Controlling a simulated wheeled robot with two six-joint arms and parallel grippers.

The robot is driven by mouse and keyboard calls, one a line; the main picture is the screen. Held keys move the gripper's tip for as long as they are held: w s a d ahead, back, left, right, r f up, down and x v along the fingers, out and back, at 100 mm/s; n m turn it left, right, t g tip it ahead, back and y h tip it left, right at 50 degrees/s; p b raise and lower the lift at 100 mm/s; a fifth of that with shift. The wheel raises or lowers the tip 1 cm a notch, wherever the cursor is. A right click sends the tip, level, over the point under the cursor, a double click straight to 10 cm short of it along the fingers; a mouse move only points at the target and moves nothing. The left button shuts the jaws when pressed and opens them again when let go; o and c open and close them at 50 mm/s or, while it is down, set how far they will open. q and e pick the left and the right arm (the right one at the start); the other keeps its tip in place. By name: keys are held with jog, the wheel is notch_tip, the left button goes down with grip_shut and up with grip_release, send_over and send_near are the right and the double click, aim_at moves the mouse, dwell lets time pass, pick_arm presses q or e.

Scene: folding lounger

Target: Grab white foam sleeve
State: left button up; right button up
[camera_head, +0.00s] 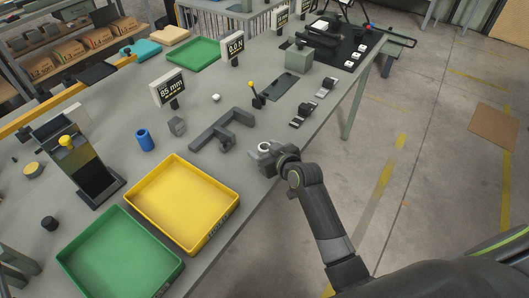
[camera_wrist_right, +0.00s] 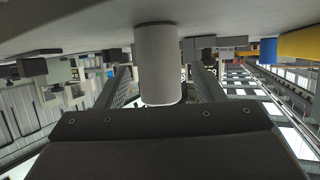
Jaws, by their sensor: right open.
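The white foam sleeve (camera_head: 264,147) is a small pale cylinder standing on the grey table near its right edge, partly hidden by my gripper. In the right wrist view the sleeve (camera_wrist_right: 157,62) is large and central, hanging from the tabletop in the upside-down picture. My right gripper (camera_head: 268,156) is at the sleeve, low over the table. Its fingers are open, one on each side of the sleeve, with a gap visible at least on the right side. Whether the left finger touches it is hard to tell. My left gripper is not in view.
A dark grey angled fixture (camera_head: 222,130) lies just left of the gripper. A yellow tray (camera_head: 222,236) and a green tray (camera_head: 150,252) are nearer the front. A blue cylinder (camera_head: 145,139) and a small grey block (camera_head: 177,126) stand farther left. Dark clamps (camera_head: 303,114) lie beyond.

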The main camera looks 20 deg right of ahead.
jog(key=c, duration=1.1)
jog(key=shift+o, duration=0.2)
